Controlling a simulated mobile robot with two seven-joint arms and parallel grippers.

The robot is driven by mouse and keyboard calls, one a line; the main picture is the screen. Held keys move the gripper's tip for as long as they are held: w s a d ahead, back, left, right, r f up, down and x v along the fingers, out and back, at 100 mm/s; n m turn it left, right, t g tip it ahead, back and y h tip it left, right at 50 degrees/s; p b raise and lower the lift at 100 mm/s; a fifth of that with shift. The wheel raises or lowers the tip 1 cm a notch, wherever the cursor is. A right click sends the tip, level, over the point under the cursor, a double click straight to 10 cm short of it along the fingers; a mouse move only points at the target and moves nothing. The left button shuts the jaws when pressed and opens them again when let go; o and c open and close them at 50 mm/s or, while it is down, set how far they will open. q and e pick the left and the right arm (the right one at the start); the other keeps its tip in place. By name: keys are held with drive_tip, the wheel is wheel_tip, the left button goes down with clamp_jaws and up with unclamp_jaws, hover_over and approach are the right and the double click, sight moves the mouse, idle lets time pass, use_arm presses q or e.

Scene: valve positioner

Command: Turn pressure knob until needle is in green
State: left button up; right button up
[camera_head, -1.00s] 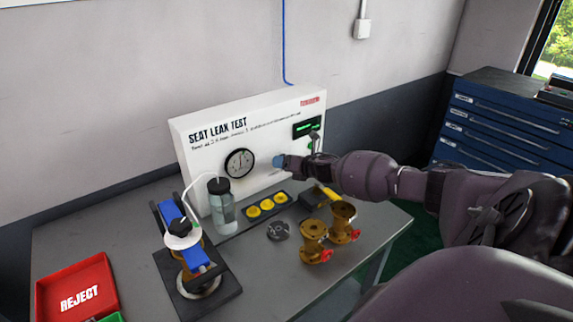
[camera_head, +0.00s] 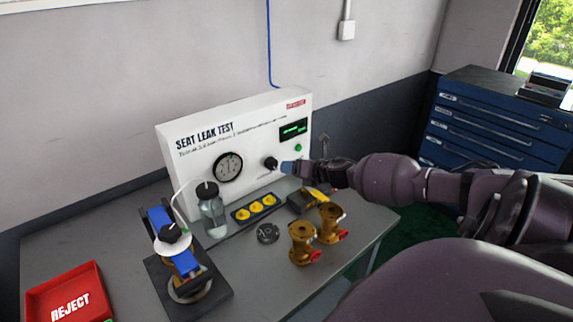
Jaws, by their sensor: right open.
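The white seat leak test panel (camera_head: 192,165) stands at the back of the grey table. Its round dial gauge (camera_head: 228,167) has a dark rim and pale face; the needle is too small to read against any green band. The black pressure knob (camera_head: 271,163) sticks out to the right of the gauge. My right gripper (camera_head: 286,167), with a blue tip, is open just right of the knob. It appears apart from the knob, though contact is hard to tell. My left gripper is not in view.
A clear bottle (camera_head: 212,214) with a tube stands before the panel. A clamped valve fixture (camera_head: 178,250), yellow discs (camera_head: 255,207) and brass valves (camera_head: 303,242) occupy the table. A red reject tray (camera_head: 68,291) is at front left. A blue drawer cabinet (camera_head: 492,125) stands right.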

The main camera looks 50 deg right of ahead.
drive_tip(key=shift+v, duration=0.95)
